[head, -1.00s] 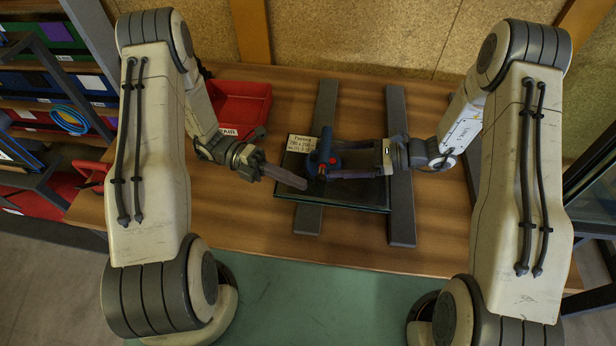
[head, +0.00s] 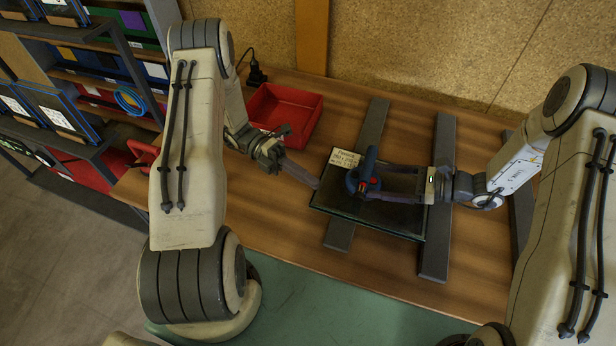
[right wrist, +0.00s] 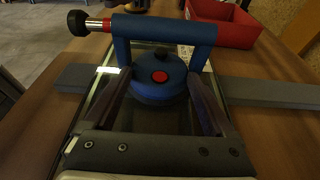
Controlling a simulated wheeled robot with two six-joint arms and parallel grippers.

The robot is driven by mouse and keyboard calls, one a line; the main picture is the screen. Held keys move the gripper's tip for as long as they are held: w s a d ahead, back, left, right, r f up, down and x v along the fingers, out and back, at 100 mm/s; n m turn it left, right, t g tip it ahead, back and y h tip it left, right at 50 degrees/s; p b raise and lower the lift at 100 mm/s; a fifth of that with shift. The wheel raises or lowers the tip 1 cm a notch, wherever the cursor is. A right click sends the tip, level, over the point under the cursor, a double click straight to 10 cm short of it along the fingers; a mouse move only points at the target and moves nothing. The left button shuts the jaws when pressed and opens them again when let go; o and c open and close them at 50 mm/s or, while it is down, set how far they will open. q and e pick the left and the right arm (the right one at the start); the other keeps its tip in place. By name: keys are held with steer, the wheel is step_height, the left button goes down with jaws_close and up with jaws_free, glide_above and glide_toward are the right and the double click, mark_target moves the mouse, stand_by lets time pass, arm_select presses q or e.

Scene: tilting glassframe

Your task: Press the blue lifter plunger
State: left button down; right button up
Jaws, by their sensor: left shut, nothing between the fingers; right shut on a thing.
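The blue lifter (head: 371,163) stands on a dark glass pane (head: 395,222). In the right wrist view, the lifter's handle (right wrist: 165,30) spans a round body with a red button, and its plunger (right wrist: 88,23), with a red ring and black knob, sticks out to the left. My right gripper (head: 368,188) is shut on the lifter; its fingers flank the body in the right wrist view (right wrist: 160,88). My left gripper (head: 317,185) is shut and empty, its tips by the pane's left edge, apart from the lifter. The plunger is hard to make out in the head view.
The pane lies across two grey bars (head: 434,258) on the wooden table. A paper label (head: 343,160) lies on its far left corner. A red bin (head: 312,118) stands at the back left, and shelves (head: 100,55) stand further left. Bare table lies in front of the pane.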

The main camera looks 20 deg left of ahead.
mark_target(359, 198)
arm_select(q)
steer(key=s, duration=0.3)
steer(key=shift+s+a, duration=0.1)
stand_by(0.3)
steer(key=x, duration=0.9)
steer(key=shift+s, duration=0.1)
steer(key=w, duration=0.1)
steer(key=w+d, duration=0.1)
steer(key=shift+w, duration=0.9)
